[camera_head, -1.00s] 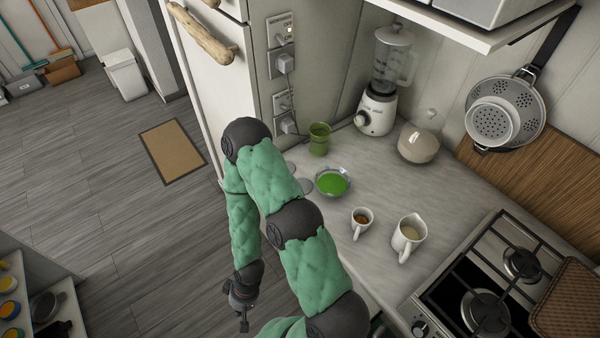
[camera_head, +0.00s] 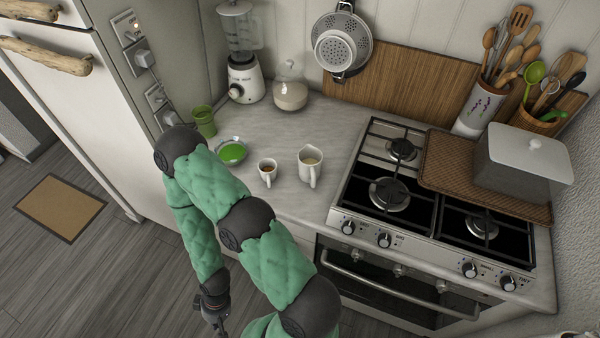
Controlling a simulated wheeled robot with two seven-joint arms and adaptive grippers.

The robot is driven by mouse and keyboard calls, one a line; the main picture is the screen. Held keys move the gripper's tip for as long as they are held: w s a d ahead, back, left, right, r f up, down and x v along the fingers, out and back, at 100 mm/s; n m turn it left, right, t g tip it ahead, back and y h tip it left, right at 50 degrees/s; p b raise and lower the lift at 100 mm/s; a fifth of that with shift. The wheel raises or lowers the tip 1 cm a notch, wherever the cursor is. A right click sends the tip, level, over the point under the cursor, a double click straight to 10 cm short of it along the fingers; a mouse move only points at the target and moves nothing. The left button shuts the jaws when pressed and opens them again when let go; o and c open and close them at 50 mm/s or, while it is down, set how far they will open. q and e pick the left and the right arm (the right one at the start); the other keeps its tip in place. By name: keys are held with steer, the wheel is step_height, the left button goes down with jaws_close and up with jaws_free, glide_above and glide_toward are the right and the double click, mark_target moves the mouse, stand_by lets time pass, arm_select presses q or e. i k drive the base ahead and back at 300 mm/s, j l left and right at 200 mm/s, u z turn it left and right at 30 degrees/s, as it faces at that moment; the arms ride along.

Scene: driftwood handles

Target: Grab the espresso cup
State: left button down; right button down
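The espresso cup (camera_head: 267,171), small and white with brown contents, stands upright on the grey counter in the head view. It is left of a larger white pitcher (camera_head: 310,167) holding pale liquid, and apart from it.
A bowl of green contents (camera_head: 232,152) and a green cup (camera_head: 204,121) stand left of the espresso cup. A blender (camera_head: 243,80) and a glass jar (camera_head: 290,92) stand behind.

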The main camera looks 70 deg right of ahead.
mark_target(268, 166)
steer(key=z, duration=1.9)
